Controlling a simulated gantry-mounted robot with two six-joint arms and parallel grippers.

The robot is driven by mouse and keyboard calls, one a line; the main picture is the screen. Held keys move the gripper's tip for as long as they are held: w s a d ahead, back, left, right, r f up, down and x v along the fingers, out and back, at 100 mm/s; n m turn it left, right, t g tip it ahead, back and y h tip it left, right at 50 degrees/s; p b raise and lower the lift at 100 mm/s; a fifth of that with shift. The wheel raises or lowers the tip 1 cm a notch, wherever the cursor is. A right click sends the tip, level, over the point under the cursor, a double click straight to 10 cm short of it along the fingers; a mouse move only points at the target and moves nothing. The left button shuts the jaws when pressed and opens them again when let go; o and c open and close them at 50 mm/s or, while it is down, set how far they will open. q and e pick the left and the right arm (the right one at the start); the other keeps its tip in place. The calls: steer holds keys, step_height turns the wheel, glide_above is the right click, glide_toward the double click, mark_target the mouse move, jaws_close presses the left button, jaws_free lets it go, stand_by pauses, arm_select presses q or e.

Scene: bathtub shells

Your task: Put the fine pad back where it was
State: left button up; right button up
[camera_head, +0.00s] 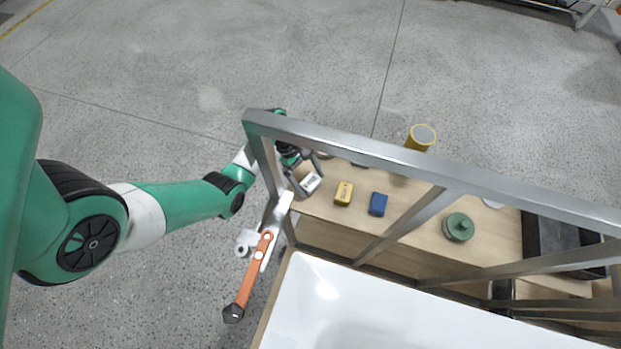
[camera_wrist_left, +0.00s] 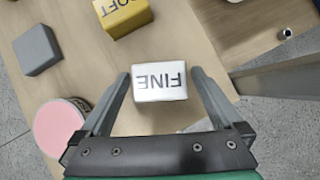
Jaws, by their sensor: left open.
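The fine pad (camera_head: 311,183) is a small white block on the left end of the wooden table top. In the left wrist view, the fine pad (camera_wrist_left: 160,82) shows the word FINE upside down. My left gripper (camera_head: 306,177) is open, with one finger on each side of the pad. In the left wrist view a small gap shows between each finger and the pad; whether the pad touches the table is clear in neither view. A metal frame bar partly covers my left wrist in the head view. My right gripper is not in view.
A yellow block (camera_head: 344,193) marked SOFT and a blue block (camera_head: 378,204) lie to the right. A grey block (camera_wrist_left: 38,50) and a pink-topped round thing (camera_wrist_left: 60,126) are near my gripper. A metal frame (camera_head: 400,157) crosses above the table. A white bathtub (camera_head: 340,305) is in front.

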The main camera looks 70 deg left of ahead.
arm_select(q)
steer(key=p+v, duration=0.3)
steer(key=v, duration=0.8)
steer(key=shift+r, duration=0.15)
